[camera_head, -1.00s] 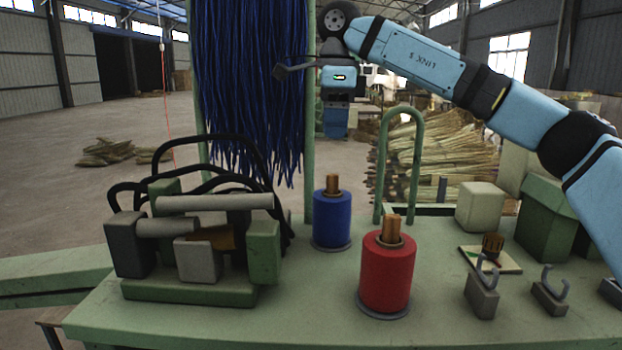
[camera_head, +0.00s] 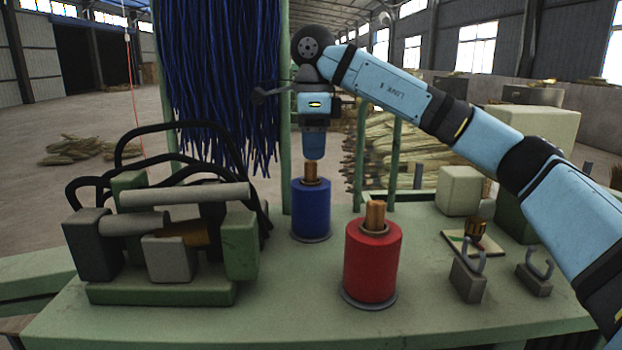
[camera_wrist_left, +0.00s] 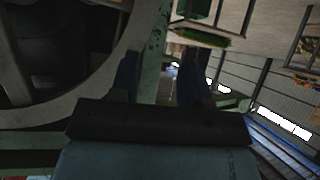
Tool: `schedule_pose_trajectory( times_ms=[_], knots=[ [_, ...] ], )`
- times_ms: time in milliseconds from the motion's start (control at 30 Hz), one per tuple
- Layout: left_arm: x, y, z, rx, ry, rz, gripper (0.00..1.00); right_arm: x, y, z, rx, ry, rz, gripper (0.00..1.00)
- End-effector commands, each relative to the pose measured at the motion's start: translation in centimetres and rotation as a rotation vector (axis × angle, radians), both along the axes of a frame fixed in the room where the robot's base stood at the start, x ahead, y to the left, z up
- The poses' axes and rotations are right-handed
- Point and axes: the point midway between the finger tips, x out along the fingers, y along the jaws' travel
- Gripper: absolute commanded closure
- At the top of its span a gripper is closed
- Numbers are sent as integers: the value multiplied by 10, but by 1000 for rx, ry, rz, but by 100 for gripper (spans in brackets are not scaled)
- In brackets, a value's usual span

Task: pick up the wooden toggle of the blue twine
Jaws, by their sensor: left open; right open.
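The blue twine (camera_head: 311,210) is wound on an upright spool towards the back of the green table. Its wooden toggle (camera_head: 311,172) stands up from the top of the spool. My right gripper (camera_head: 314,156) points down just above the toggle, with its lower end very close to it. Contact cannot be told, and the gap between the fingers does not show from this side. My left gripper (camera_wrist_left: 158,75) shows only in the left wrist view, open with nothing seen between its fingers.
A red twine spool (camera_head: 372,262) with its own wooden toggle stands in front, to the right. A grey-green clamp-like fixture (camera_head: 160,245) with black hoses is at left. Blue strands (camera_head: 220,80) hang behind. Metal hooks (camera_head: 468,278) stand at the right. The front of the table (camera_head: 250,325) is clear.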

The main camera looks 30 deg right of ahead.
Motion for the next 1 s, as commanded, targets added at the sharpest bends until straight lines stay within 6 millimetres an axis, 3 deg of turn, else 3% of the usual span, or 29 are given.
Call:
schedule_pose_trajectory(
  times_ms=[300, 500, 533, 733, 1000],
  knots=[
    [0, 1, 8, 0, -1, 1, 57, 6, 0, -42, 1, 2, 1, 53],
    [-1, 1, 7, 1, 1, 1, 57, 6, 0, -44, 0, 1, 0, 53],
    [-1, 1, 6, 0, 2, 1, 57, 6, 0, -44, 0, 1, 1, 55],
    [-2, 1, 3, 2, 7, 1, 57, 6, 0, -44, 0, 1, 0, 100],
    [-2, 1, 4, 2, 7, 1, 57, 6, 0, -44, 0, 1, 0, 100]
  ],
)
